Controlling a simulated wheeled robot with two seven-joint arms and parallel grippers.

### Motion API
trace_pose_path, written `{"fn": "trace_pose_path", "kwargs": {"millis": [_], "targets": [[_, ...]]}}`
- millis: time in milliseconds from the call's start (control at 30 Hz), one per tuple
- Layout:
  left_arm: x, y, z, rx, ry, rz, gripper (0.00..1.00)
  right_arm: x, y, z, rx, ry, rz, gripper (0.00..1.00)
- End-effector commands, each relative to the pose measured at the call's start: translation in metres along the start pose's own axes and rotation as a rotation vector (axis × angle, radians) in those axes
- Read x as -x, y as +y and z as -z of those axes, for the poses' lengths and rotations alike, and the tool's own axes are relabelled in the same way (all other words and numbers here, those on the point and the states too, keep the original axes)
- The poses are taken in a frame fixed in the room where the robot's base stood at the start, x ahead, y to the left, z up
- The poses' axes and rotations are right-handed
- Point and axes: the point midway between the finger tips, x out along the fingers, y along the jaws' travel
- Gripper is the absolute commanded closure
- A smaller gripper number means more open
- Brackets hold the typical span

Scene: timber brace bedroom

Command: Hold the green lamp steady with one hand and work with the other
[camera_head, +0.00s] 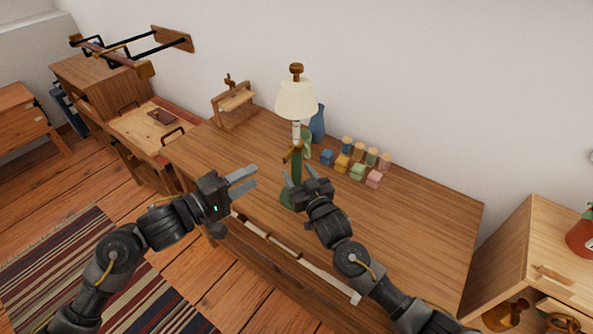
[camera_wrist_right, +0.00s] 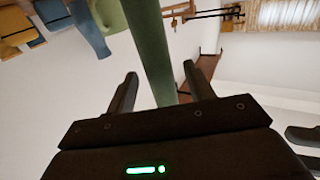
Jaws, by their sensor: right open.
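The green lamp stands upright on the wooden table (camera_head: 410,215), with a cream shade (camera_head: 296,100), a brown knob on top and a green stem (camera_head: 297,163). Its green base (camera_head: 287,199) is partly hidden by my right gripper. My right gripper (camera_head: 300,176) is open at the lower stem. In the right wrist view the stem (camera_wrist_right: 151,50) lines up between the two spread fingers (camera_wrist_right: 162,86), apart from both; its depth relative to the fingertips is unclear. My left gripper (camera_head: 253,180) is open and empty, left of the lamp, over the table's front part.
A wooden stand (camera_head: 235,104) is at the back left. The table's right part is clear.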

Motion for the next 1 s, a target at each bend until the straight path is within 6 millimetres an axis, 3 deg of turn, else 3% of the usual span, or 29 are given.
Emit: {"fn": "trace_pose_path", "kwargs": {"millis": [200,500,900,1000], "targets": [[0.000,0.000,0.000,0.000,0.000,0.000,0.64,-0.017,-0.001,0.000,0.001,0.000,0.001,0.47],[0.000,0.000,0.000,0.000,0.000,0.000,0.64,-0.019,-0.001,0.000,0.000,-0.001,0.001,0.47],[0.000,0.000,0.000,0.000,0.000,0.000,0.64,-0.018,-0.001,0.000,0.000,-0.001,0.001,0.98],[0.000,0.000,0.000,0.000,0.000,0.000,0.64,-0.018,0.000,0.000,0.000,-0.001,0.001,1.00]]}}
